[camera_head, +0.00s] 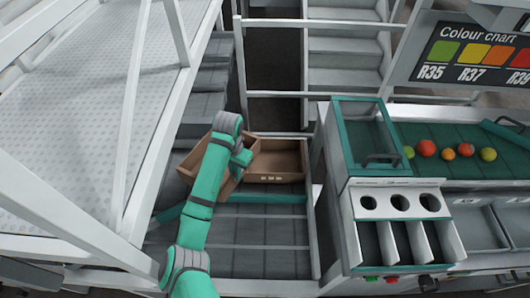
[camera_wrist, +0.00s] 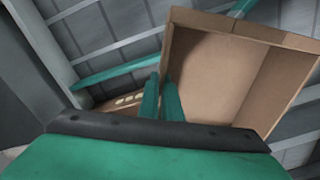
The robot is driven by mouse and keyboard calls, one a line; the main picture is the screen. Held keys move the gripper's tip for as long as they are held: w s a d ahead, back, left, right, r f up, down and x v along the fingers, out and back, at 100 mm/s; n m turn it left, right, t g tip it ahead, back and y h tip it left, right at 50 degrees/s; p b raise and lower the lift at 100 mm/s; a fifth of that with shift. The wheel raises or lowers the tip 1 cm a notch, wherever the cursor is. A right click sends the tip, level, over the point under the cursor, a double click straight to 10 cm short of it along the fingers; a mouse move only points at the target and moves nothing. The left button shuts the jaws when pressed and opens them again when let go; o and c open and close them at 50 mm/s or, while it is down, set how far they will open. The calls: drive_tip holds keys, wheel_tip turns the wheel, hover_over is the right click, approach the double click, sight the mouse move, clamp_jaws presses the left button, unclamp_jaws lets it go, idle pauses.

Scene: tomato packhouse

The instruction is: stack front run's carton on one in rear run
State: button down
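Two brown open-top cartons show in the head view. One carton (camera_head: 278,161) sits squarely on the grey conveyor bed, behind a teal crossbar, with small slots in its front face. The other carton (camera_head: 187,165) is tilted and turned beside it on the left, partly hidden behind my arm. My gripper (camera_wrist: 162,98) has its two teal fingers close together at the near wall of the tilted carton (camera_wrist: 216,78), seemingly pinching it. In the wrist view this carton is large and empty inside. The slotted carton (camera_wrist: 124,103) shows lower, partly hidden behind the fingers.
The teal crossbar (camera_head: 268,198) crosses the bed; the bed in front of it (camera_head: 262,237) is clear. A white railing and platform (camera_head: 80,110) stand close on the left. A grading bench (camera_head: 395,185) with teal-lined trays and several tomatoes stands on the right.

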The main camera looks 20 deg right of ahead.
drive_tip(key=shift+w+d+f+m, duration=0.8)
drive_tip(key=shift+w+d+m, duration=0.25)
drive_tip(key=shift+d+m, duration=1.05)
drive_tip(key=shift+w+d+f+m, duration=0.85)
drive_tip(key=shift+w+d+m, duration=0.15)
drive_tip(key=shift+d+m, duration=1.1)
drive_tip(key=shift+w+d+f+m, duration=0.8)
drive_tip(key=shift+w+d+m, duration=0.25)
drive_tip(key=shift+d+m, duration=1.05)
drive_tip(key=shift+d, duration=0.1)
drive_tip(key=shift+s, duration=0.1)
drive_tip(key=shift+f, duration=0.1)
